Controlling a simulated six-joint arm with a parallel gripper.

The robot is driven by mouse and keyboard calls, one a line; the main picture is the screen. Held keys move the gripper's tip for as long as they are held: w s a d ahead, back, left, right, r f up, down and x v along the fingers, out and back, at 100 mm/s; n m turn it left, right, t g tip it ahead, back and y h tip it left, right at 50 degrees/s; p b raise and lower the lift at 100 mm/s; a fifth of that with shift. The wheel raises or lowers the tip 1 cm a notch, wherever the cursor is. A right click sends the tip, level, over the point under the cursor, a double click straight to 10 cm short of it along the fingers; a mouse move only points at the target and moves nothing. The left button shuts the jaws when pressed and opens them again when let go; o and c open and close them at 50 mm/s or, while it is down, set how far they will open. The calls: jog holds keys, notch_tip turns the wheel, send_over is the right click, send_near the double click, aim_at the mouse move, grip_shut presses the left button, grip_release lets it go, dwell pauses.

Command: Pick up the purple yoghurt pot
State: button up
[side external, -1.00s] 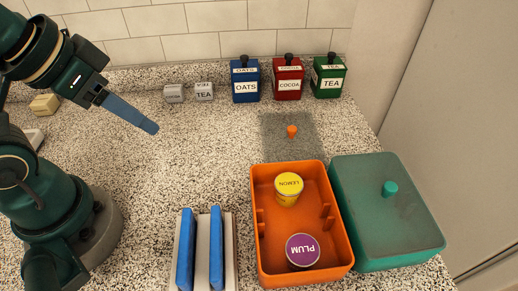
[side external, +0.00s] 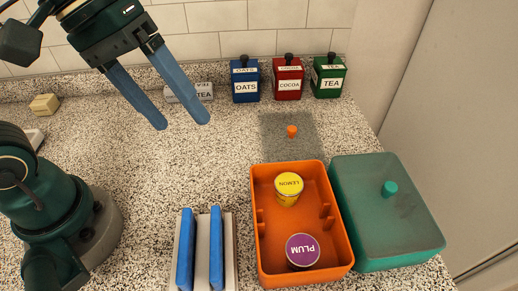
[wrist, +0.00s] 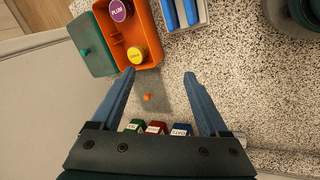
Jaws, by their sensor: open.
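The purple pot (side external: 302,250), labelled PLUM, stands upright at the near end of an open orange bin (side external: 262,262). In the wrist view the purple pot (wrist: 119,10) is at the top edge, partly cut off. A yellow pot (side external: 288,188) labelled LEMON stands farther back in the same bin. My gripper (side external: 182,122) is open and empty, with its two blue fingers apart, above the counter at the back left of the bin. In the wrist view my gripper (wrist: 160,75) has its fingers spread, with the purple pot beyond the left fingertip.
A teal box (side external: 400,225) with a knob stands against the bin's right side. A grey see-through lid (side external: 290,150) with an orange knob lies behind the bin. Blue (side external: 245,82), red (side external: 287,80) and green canisters (side external: 328,78) stand at the back. A blue-barred rack (side external: 203,245) is left of the bin.

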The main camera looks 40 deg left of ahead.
aim_at(302, 247)
jog(key=w+d+f+n+g+h, duration=0.35)
jog(key=w+d+g+h, duration=0.2)
jog(key=d, duration=0.35)
jog(key=d+f+n+g, duration=0.1)
jog(key=f, duration=0.2)
jog(key=w+d+f+n+g+h, duration=0.1)
jog(key=d+f, duration=0.1)
jog(key=f, duration=0.1)
jog(key=d+f+n+g, duration=0.1)
jog(key=d+f+g, duration=0.1)
jog(key=f, duration=0.2)
jog(key=shift+w+f, duration=0.1)
jog(key=shift+w, duration=0.05)
jog(key=shift+s+d+f, duration=0.1)
jog(key=shift+s+f, duration=0.1)
jog(key=shift+x, duration=2.35)
jog(key=c, duration=1.2)
